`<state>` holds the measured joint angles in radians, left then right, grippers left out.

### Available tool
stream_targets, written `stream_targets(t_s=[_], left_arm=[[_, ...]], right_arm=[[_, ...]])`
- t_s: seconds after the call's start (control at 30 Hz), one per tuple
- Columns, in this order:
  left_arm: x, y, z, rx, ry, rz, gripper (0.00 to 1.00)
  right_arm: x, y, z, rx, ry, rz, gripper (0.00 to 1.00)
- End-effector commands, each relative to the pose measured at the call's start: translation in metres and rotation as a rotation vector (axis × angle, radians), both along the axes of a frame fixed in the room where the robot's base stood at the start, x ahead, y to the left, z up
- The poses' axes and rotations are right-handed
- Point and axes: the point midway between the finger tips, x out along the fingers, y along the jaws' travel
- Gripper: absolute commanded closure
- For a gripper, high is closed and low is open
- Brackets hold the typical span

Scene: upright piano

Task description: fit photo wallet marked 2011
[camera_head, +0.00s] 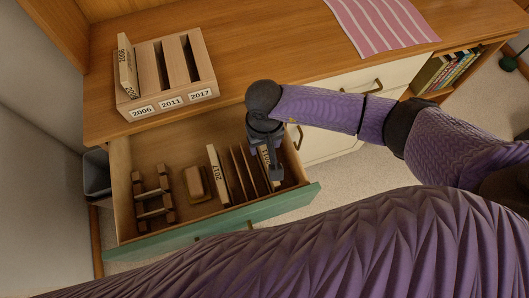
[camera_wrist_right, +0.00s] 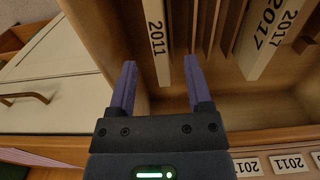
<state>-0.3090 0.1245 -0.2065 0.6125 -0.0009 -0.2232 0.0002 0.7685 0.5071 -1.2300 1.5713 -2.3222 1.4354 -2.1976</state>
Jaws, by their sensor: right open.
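The photo wallet marked 2011 (camera_head: 265,153) stands upright in the open drawer, partly hidden by my right gripper (camera_head: 273,172). In the right wrist view the 2011 wallet (camera_wrist_right: 156,38) lies between the lines of the open fingers of my right gripper (camera_wrist_right: 160,68), with clear space on both sides. A holder (camera_head: 176,75) on the desk has slots labelled 2006, 2011 and 2017. The wallet marked 2006 (camera_head: 126,66) stands tilted in the 2006 slot. The 2011 and 2017 slots look empty. My left gripper is not in view.
The wallet marked 2017 (camera_head: 214,172) stands in the drawer (camera_head: 232,214), left of thin dividers (camera_head: 240,172). A small wooden block (camera_head: 195,185) and a wooden rack (camera_head: 153,197) lie further left. A pink striped cloth (camera_head: 380,24) lies on the desk. The desk's middle is clear.

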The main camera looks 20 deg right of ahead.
Motion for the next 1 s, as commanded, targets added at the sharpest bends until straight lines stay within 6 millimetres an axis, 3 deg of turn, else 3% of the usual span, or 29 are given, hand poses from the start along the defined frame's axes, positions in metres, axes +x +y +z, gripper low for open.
stream_targets(t_s=[0.1,0.3,0.57,0.9,1.0], left_arm=[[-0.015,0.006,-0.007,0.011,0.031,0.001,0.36],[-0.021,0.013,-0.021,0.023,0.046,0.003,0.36],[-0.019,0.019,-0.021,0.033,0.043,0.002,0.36],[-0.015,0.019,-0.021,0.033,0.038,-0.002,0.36],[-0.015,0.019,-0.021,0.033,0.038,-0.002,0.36]], right_arm=[[-0.003,0.0,-0.02,0.002,0.005,-0.002,0.35],[-0.012,-0.002,-0.059,0.004,0.004,-0.005,0.35],[-0.011,-0.001,-0.063,0.005,0.0,-0.004,0.35],[-0.011,-0.001,-0.063,0.005,0.001,-0.005,1.0],[-0.011,-0.001,-0.063,0.005,0.001,-0.005,1.0]])
